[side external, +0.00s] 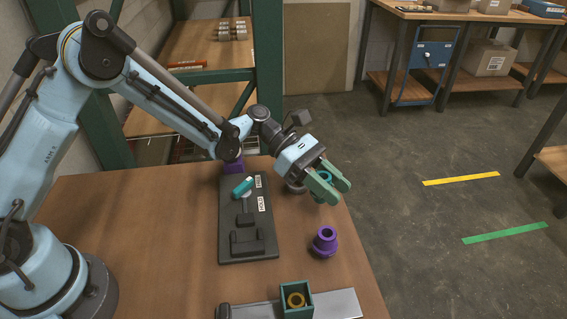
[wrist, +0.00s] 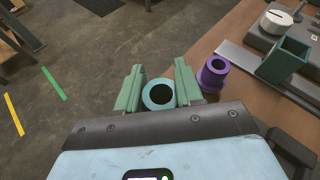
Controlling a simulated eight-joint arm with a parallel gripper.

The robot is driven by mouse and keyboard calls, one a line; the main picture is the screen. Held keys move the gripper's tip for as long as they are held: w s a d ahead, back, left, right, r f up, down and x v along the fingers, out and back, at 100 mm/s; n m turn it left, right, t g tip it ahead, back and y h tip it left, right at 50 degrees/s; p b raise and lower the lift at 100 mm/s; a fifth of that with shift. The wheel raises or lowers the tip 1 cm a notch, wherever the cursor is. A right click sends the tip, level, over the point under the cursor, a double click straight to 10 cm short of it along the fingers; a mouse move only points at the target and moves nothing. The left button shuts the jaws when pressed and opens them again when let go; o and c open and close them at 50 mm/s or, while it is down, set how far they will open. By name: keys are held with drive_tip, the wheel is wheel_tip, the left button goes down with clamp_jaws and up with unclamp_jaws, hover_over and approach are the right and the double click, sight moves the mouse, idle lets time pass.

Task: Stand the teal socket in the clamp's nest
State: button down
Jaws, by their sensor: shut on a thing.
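The teal socket (side external: 325,175) is between the fingers of my gripper (side external: 328,186), over the table's right edge and largely hidden by them in the side view. In the wrist view, the teal socket (wrist: 147,98) shows as a ring with a dark opening facing the camera. The green fingers of my gripper (wrist: 158,88) close on its two sides. A dark base plate (side external: 264,225) with raised blocks and a teal-tipped lever (side external: 243,187) lies left of my gripper; it looks like the clamp. I cannot clearly make out its nest. The socket is apart from it.
A purple flanged socket (side external: 325,242) stands on the table, nearer the camera than my gripper; it also shows in the wrist view (wrist: 213,74). A green open box (side external: 296,309) with a yellow ring inside sits on a metal rail (side external: 340,303).

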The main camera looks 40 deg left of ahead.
drive_tip(key=shift+f, duration=1.85)
drive_tip(key=c, duration=0.7)
unclamp_jaws()
drive_tip(key=shift+f, duration=0.15)
drive_tip(key=shift+c, duration=0.2)
